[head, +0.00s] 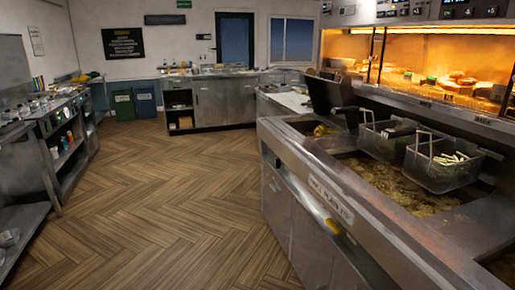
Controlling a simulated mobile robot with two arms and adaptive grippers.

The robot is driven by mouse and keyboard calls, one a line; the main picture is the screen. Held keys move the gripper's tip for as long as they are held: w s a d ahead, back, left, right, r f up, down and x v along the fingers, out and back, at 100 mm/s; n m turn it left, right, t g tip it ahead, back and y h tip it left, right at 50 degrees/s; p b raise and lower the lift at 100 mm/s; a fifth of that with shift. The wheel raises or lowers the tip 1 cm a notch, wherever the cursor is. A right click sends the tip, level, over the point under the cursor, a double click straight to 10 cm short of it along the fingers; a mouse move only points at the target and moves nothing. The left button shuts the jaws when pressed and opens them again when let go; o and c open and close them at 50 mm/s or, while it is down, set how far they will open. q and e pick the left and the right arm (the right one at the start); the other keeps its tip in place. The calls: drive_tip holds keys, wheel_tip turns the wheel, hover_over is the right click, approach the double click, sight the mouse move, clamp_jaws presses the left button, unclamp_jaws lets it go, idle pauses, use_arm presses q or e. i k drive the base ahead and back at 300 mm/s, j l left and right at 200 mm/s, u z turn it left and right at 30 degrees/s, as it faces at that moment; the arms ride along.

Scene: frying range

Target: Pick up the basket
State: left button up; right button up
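Two wire fry baskets are at the right, above the fryer's oil (405,190). The nearer basket (440,174) holds pale fries (450,158), and a light handle stands up at its left side. The farther basket (382,142) is just behind and to its left, with a similar handle and something dark in it. I cannot tell whether the baskets hang or rest on something. Neither of my grippers is in view.
The fryer counter (330,185) has a steel front edge with a yellow item on it. A dark upright object (330,97) stands behind. A lit food display (440,80) runs along the right. The wooden floor (170,190) is clear; shelves (65,145) line the left.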

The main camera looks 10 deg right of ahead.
sight(370, 141)
drive_tip(key=i+j+z, duration=0.1)
drive_tip(key=i+z, duration=0.3)
drive_tip(key=i+j+z, duration=0.15)
drive_tip(key=i+z, duration=0.25)
drive_tip(key=i+j+z, duration=0.2)
drive_tip(key=z, duration=0.2)
drive_tip(key=i+j+z, duration=0.25)
drive_tip(key=j+z, duration=0.2)
drive_tip(key=i+j+z, duration=0.15)
drive_tip(key=j+z, duration=0.25)
